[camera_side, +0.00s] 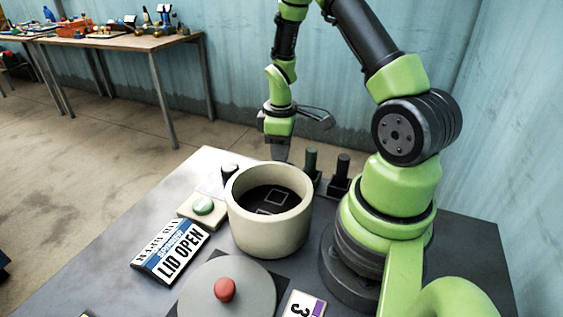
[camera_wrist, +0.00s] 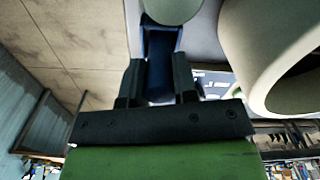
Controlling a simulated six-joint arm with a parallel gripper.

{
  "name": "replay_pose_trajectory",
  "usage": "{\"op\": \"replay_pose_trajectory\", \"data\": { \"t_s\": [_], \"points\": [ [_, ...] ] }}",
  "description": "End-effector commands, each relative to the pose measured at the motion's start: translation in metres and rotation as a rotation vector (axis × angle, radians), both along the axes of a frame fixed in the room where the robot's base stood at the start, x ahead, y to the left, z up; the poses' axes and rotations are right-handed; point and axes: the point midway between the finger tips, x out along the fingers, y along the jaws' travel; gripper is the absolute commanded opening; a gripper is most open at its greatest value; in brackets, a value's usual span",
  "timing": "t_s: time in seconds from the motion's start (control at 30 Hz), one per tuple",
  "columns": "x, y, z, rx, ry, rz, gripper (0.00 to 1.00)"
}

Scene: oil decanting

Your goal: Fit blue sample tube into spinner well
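The spinner is a cream round pot (camera_side: 247,221) with an open top and a dark inside where pale square outlines show. Its pale wall also shows at the right of the wrist view (camera_wrist: 245,45). My gripper (camera_side: 275,152) points down just behind the pot's far rim, outside it. In the wrist view, its two dark fingers (camera_wrist: 159,72) stand either side of a dark blue piece (camera_wrist: 160,50), likely the blue sample tube. I cannot tell whether they press on it. A grey-green rounded end (camera_wrist: 170,8) shows beyond it. In the side view, the tube is not distinguishable.
Two dark upright pieces (camera_side: 343,166) stand in black holders right of the pot. A green button (camera_side: 203,206) and a LID OPEN sign (camera_side: 172,254) are at left. A grey disc lid with a red knob (camera_side: 225,289) lies in front. A white-topped piece (camera_side: 229,170) stands behind.

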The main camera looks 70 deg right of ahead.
Motion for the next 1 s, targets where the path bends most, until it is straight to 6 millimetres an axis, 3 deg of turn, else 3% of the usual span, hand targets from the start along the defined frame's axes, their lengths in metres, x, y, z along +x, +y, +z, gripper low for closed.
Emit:
{"op": "replay_pose_trajectory", "data": {
  "t_s": [0.47, 0.67, 1.0],
  "points": [
    [0.001, 0.0, 0.008, -0.002, -0.001, 0.0, 0.03],
    [0.001, 0.0, 0.032, -0.002, -0.004, 0.0, 0.03],
    [0.001, -0.001, 0.089, -0.003, -0.004, 0.0, 0.03]
  ]
}}
